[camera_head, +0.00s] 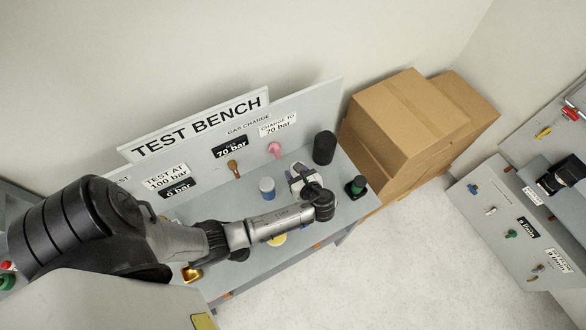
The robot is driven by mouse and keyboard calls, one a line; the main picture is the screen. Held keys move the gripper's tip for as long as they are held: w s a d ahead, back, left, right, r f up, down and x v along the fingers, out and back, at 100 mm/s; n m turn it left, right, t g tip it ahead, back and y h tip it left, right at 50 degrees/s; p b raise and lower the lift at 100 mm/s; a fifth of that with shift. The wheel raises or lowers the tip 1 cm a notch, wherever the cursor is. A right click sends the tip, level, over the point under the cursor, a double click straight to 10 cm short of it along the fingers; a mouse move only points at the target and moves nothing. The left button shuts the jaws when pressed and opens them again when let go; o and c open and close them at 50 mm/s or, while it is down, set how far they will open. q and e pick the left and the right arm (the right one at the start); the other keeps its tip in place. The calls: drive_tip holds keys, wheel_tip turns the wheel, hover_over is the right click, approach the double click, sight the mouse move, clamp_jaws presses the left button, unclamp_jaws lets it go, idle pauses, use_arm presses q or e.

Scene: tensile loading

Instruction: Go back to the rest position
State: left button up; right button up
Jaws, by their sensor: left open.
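My left arm reaches in from the left across the grey test bench (346,207). My left gripper (298,170) is over the bench top near its right end, pointing toward the back panel. It is small in the picture and partly hidden by its own wrist; it is open, and I see nothing held in it. A black cylinder (324,147) stands just right of and behind it. A blue and white cylinder (267,189) stands to its left. My right gripper is not in view.
A green-and-black knob piece (356,186) stands at the bench's right corner. A pink fitting (274,150) and a brown fitting (233,168) are on the back panel. Cardboard boxes (400,120) stand right of the bench. Another panelled bench (480,215) is at far right, with clear floor between.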

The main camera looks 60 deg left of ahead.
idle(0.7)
use_arm(q)
drive_tip(key=w+d+r+n+t+h, duration=0.3)
drive_tip(key=d+r+n+h, duration=0.5)
drive_tip(key=n, duration=0.8)
drive_tip(key=s+d+r+n+t+h, duration=0.2)
drive_tip(key=s+d+r+h, duration=0.2)
drive_tip(key=d, duration=0.1)
drive_tip(key=s+f+g+h+p, duration=0.1)
drive_tip(key=s+g+p, duration=0.1)
drive_tip(key=s, duration=1.6)
drive_tip(key=shift+d+f+m+g+h, duration=0.3)
drive_tip(key=shift+f+g+h, duration=0.1)
